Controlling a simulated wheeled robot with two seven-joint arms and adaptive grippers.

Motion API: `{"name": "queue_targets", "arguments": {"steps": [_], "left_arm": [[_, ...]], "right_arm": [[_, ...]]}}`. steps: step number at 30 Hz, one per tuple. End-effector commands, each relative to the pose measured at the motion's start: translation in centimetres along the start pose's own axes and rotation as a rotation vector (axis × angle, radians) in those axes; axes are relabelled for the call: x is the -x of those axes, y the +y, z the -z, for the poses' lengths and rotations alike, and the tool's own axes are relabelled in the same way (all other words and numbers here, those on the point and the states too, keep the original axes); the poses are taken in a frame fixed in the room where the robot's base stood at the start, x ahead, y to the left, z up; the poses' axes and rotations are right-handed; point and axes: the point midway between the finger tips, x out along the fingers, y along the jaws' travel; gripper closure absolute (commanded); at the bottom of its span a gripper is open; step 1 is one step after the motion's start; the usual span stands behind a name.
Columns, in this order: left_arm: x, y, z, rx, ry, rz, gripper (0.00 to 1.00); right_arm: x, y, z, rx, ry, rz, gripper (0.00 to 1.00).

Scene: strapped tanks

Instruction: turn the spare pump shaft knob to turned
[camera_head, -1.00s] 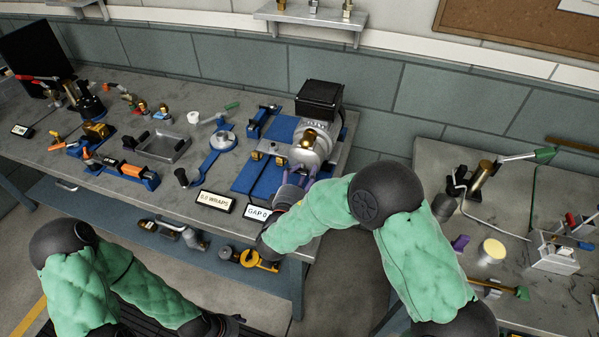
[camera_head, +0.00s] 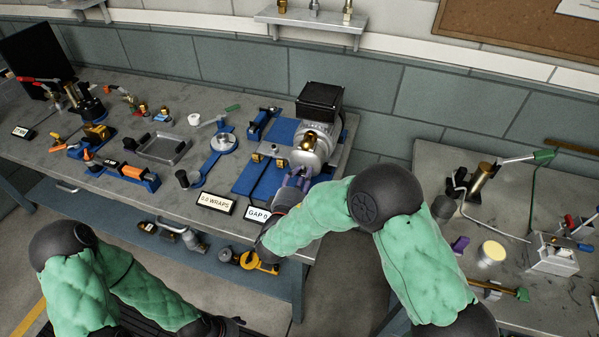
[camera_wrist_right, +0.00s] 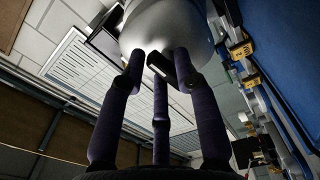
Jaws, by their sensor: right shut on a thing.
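The spare pump (camera_head: 316,138) is a silver rounded body with a black box on top, standing on a blue base at the bench's right end. My right gripper (camera_head: 297,180) is at its near end. In the right wrist view, the purple-grey fingers of this gripper (camera_wrist_right: 158,62) close around a short dark piece, which I take as the shaft knob (camera_wrist_right: 184,72), under the silver housing. In the head view the fingers hide the knob, and its turn angle cannot be read. My left gripper (camera_head: 225,326) is low at the bottom, its fingers unclear.
Signs reading "0.0 WRAPS" (camera_head: 216,203) and "GAP 0" (camera_head: 262,214) stand at the bench's front edge. A blue holder with a round disc (camera_head: 223,141) is left of the pump. A second bench (camera_head: 440,160) stands right, across a gap.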

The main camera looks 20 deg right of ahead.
Motion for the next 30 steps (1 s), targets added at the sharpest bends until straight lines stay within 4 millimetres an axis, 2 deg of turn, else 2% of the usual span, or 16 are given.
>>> {"name": "queue_targets", "arguments": {"steps": [1, 15, 24, 25, 30], "left_arm": [[-0.1, 0.0, 0.0, 0.0, 0.0, 0.0, 0.36], [-0.1, -0.1, 0.0, 0.0, 0.0, 0.0, 0.36], [-1.6, -0.6, 0.1, 0.0, 0.0, 0.0, 0.36], [-1.4, -0.5, 0.0, 0.0, 0.0, 0.0, 0.36], [-1.2, -0.4, 0.1, 0.0, 0.0, 0.0, 0.36]], "right_arm": [[-0.3, -0.7, -1.0, 0.007, -0.029, 0.017, 1.0], [-0.3, -0.7, -1.0, 0.005, -0.029, 0.016, 1.0], [-0.4, -0.9, -1.1, -0.054, -0.03, 0.015, 1.0], [-0.4, -0.9, -1.1, -0.05, -0.03, 0.016, 0.6], [-0.4, -0.7, -1.1, -0.05, -0.03, 0.015, 0.56]]}}
